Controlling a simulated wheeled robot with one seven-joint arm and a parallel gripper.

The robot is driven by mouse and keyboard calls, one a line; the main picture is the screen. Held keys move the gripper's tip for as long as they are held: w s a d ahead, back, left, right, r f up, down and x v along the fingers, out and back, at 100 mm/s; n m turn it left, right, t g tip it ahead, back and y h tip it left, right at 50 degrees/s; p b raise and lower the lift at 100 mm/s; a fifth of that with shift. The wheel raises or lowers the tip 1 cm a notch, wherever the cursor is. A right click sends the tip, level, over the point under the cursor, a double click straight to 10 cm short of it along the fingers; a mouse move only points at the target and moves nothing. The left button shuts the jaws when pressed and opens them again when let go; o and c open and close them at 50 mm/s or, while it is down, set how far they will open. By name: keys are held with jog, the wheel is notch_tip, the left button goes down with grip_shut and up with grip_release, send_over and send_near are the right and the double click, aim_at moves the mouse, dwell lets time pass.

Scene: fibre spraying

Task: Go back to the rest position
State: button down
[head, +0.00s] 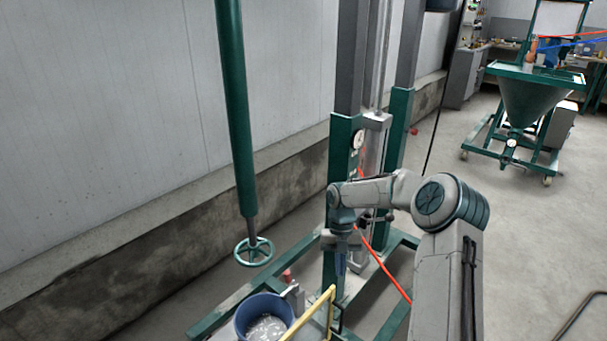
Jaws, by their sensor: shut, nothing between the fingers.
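My gripper (340,265) hangs at the end of my bent arm, in the middle of the head view, pointing down. It is small in the picture and its fingers are together with nothing held. It is in front of the green machine frame (342,150); I cannot tell whether it touches anything. A blue bucket (243,318) with pale, clear-looking material in it stands to the lower left of the gripper, apart from it.
A yellow bar (318,312) rises just below the gripper. A green pole (234,110) with a handwheel (253,251) hangs at left. A red hose (385,268) runs near the arm. A green hopper cart (530,100) stands far right. Open floor (545,235) lies at right.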

jog(key=s+a+r+m+t+h+p, duration=0.1)
jog(key=s+r+m+t, duration=0.1)
jog(key=s+r+m, duration=0.6)
jog(key=s+r+m+t+h+p, duration=0.1)
jog(key=s+r+m, duration=0.4)
jog(key=r+m, duration=0.45)
jog(key=s+r+m+t+p, duration=0.1)
jog(key=s+r+m+t, duration=0.1)
jog(key=s+m, duration=0.6)
jog(key=s+r+m+t+y+p, duration=0.1)
jog(key=s+r+m, duration=0.4)
jog(key=s+m, duration=0.3)
jog(key=shift+m+t+y, duration=0.3)
jog(key=shift+m+t, duration=0.1)
jog(key=shift+m, duration=0.15)
